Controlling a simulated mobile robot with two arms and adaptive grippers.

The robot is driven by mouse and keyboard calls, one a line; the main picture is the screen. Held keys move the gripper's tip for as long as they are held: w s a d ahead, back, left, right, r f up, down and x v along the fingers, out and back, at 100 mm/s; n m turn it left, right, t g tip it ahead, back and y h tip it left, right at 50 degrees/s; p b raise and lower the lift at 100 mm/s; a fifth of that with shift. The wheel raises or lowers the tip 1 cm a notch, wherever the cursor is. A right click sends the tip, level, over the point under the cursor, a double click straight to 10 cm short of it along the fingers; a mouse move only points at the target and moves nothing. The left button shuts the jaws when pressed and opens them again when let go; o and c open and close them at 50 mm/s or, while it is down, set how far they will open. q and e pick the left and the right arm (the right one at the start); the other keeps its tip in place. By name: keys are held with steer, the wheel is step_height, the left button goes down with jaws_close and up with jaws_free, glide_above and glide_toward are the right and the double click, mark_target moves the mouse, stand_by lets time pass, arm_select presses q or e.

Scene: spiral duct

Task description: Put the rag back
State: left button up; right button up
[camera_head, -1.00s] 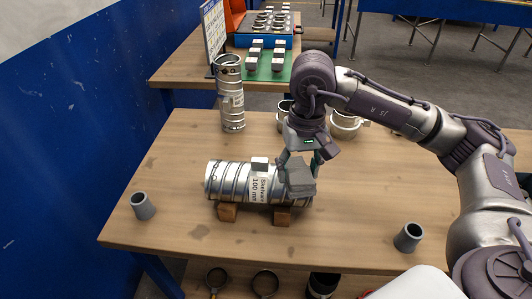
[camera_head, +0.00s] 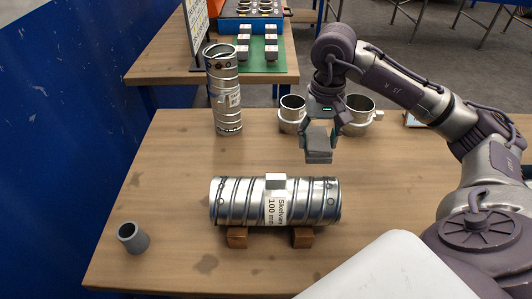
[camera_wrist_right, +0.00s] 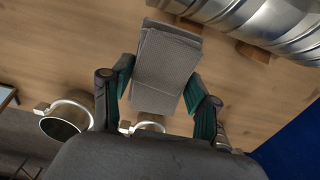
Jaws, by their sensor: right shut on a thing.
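A grey folded rag (camera_head: 318,150) hangs between the fingers of my right gripper (camera_head: 319,136), above the table behind the horizontal duct. In the right wrist view the rag (camera_wrist_right: 165,65) is pinched between the two green-padded fingers of the gripper (camera_wrist_right: 160,95). The gripper is shut on it, and the rag is apart from the duct. The horizontal spiral duct (camera_head: 238,200) with a label lies on two wooden blocks (camera_head: 302,237); it also shows in the right wrist view (camera_wrist_right: 245,18). My left gripper does not show.
An upright duct (camera_head: 226,100) stands at the back left of the wooden table (camera_head: 170,180). Two metal collars with clamps (camera_head: 292,112) (camera_head: 358,112) stand behind the rag. A grey cup-like piece (camera_head: 133,237) stands at the front left. The table's right half looks mostly clear.

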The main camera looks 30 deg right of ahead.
steer(key=shift+w+f, duration=0.15)
steer(key=shift+f, duration=0.55)
steer(key=w+a+f+p, duration=0.1)
steer(key=w+f, duration=0.1)
steer(key=w, duration=0.1)
steer(key=p, duration=0.2)
glide_above(275, 160)
step_height(275, 160, down, 5)
steer(key=shift+s+r, duration=0.1)
step_height(275, 160, down, 4)
steer(key=shift+r+p, duration=0.2)
steer(key=shift+p, duration=0.3)
steer(key=shift+f, duration=0.3)
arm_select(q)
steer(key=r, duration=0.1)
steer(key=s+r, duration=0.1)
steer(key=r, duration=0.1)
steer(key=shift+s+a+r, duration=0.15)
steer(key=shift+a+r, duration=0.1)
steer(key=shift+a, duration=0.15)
